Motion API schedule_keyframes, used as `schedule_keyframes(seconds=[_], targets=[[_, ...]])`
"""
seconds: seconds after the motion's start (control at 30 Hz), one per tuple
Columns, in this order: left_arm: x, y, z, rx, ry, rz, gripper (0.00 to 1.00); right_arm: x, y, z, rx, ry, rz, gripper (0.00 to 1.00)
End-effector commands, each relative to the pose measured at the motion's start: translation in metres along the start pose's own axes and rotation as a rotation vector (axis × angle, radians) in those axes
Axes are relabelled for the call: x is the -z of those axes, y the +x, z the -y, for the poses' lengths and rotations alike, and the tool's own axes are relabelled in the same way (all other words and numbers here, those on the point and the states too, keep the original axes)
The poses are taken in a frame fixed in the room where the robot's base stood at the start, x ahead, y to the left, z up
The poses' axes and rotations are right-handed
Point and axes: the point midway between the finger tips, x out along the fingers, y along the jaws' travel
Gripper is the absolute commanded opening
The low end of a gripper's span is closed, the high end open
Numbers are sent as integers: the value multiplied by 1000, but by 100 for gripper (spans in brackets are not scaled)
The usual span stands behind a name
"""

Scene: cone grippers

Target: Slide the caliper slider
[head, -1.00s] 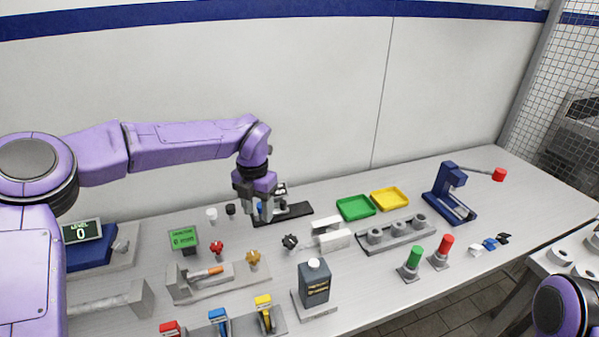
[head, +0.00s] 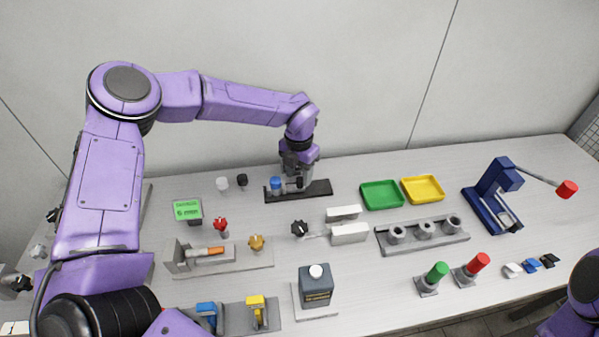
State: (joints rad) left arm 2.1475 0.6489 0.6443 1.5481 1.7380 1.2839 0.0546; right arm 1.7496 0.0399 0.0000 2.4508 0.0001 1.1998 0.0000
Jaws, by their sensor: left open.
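A dark flat fixture (head: 322,189) lies near the back of the table, with a blue part (head: 276,184) at its left end. It may be the caliper, but its slider is too small and too covered to tell apart. My left gripper (head: 299,184) points down over the middle of this fixture, just right of the blue part, with its jaws open. Its fingers hide part of the fixture, and I cannot tell whether they touch it. A green display (head: 187,210) stands to the left and shows a small mm reading. My right gripper is not in view.
A white cap (head: 222,183) and a black knob (head: 242,180) stand left of the fixture. A green tray (head: 381,195) and a yellow tray (head: 422,189) lie to its right. A vise (head: 350,233) and a grey clamp base (head: 240,258) stand in front.

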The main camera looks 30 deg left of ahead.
Motion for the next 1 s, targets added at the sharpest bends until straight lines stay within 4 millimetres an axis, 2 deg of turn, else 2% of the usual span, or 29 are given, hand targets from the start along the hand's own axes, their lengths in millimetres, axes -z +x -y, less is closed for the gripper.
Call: schedule_keyframes(seconds=[0.13, 0.37, 0.4, 0.53, 0.73, 0.9, 1.0], targets=[[-1, 13, 0, 1, -1, -1, 49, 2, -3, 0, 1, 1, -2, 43], [-1, 14, 0, 1, -1, 0, 49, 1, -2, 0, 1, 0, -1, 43], [-1, 14, 0, 1, -1, 0, 42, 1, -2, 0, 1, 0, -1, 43], [-1, 14, 0, 1, -1, 0, 0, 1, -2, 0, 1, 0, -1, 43], [-2, 16, 1, -1, 0, 0, 0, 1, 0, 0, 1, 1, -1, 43], [-17, 17, 15, -1, 0, 2, 0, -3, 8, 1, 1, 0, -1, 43], [-18, 15, 17, -1, 1, 1, 0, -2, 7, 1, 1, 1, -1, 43]])
